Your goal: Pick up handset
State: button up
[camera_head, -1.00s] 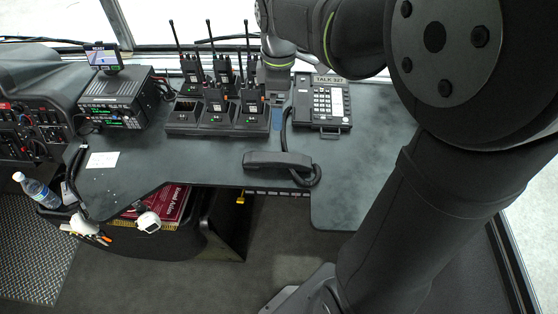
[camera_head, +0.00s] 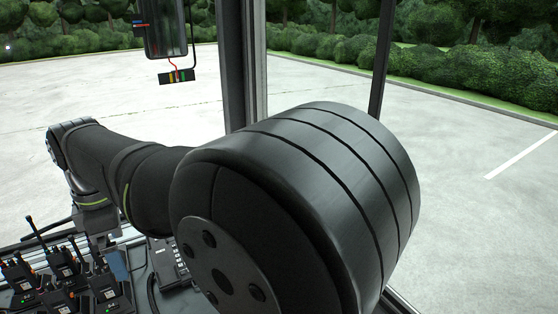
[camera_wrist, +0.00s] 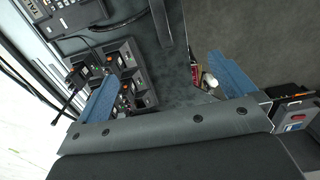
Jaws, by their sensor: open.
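The handset (camera_wrist: 162,22) is a dark bar on the grey desk, at the top middle of the wrist view; its upper end is cut off by the frame. The head view does not show it. The phone base (camera_wrist: 62,12) with its keypad lies left of it, and part of the base shows in the head view (camera_head: 168,262) beside my arm. My gripper (camera_wrist: 165,66) is open and empty, its two blue fingers spread wide apart. The handset appears beyond the fingertips, between their directions, and apart from them. In the head view a blue finger (camera_head: 118,264) points down beside the radios.
Several handheld radios in chargers (camera_head: 66,280) stand close to my gripper; they also show in the wrist view (camera_wrist: 128,72), near the left finger. A dark box (camera_wrist: 295,108) is at the right of the wrist view. Bare desk (camera_wrist: 180,75) lies between the fingers.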

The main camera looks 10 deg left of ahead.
jog(key=c, duration=0.7)
jog(key=f, duration=1.8)
jog(key=a+f, duration=0.1)
jog(key=f, duration=0.8)
jog(key=shift+s, duration=0.2)
jog(key=shift+d+f, duration=0.2)
jog(key=shift+f, duration=2.55)
